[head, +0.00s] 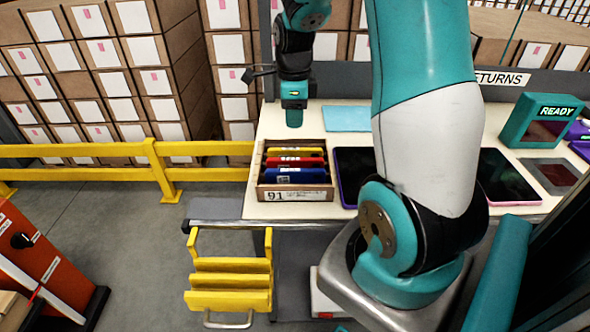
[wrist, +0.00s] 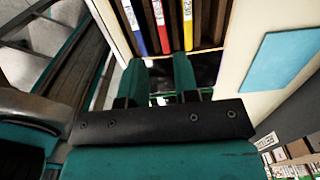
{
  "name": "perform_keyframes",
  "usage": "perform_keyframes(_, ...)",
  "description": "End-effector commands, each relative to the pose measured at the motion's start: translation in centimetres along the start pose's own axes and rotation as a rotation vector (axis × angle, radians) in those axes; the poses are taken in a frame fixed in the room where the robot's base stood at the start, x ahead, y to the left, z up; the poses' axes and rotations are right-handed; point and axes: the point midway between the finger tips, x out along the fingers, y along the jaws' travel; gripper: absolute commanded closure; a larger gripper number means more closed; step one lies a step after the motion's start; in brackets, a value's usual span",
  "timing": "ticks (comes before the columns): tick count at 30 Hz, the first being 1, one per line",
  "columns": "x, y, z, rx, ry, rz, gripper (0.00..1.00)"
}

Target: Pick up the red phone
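The red phone (head: 296,162) stands in a carton (head: 327,183) marked 91, between a yellow phone (head: 295,152) and a blue phone (head: 295,175). In the wrist view the red phone (wrist: 161,25) shows edge-on, with a white label, between the blue phone (wrist: 134,28) and the yellow phone (wrist: 187,24). My gripper (head: 294,124) is above the back of the carton, apart from the phones. In the wrist view its two fingers (wrist: 160,62) are spread with an empty gap, roughly in line with the red phone. The phones' lower parts are hidden in the carton.
The carton stands on a pale table. A light blue sheet (head: 347,118) lies behind it and a purple-edged tablet (head: 354,172) lies close to its right. A READY display (head: 547,121) stands at the right. A yellow rail (head: 80,151) and stacked boxes are at the left.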

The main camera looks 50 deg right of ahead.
Motion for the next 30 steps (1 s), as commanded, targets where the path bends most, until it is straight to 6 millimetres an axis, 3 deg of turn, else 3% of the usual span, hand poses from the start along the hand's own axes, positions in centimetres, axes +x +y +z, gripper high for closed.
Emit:
perform_keyframes(3,2.9,0.1,0.0,-0.003,0.002,0.007,0.71)
perform_keyframes(9,6.7,0.1,0.1,-0.005,0.001,0.004,0.71)
perform_keyframes(17,8.7,0.1,0.0,-0.006,0.000,0.003,0.71)
perform_keyframes(24,12.2,0.1,-0.2,-0.006,0.000,0.004,0.71)
perform_keyframes(30,13.2,0.1,-0.2,-0.005,-0.002,0.000,0.71)
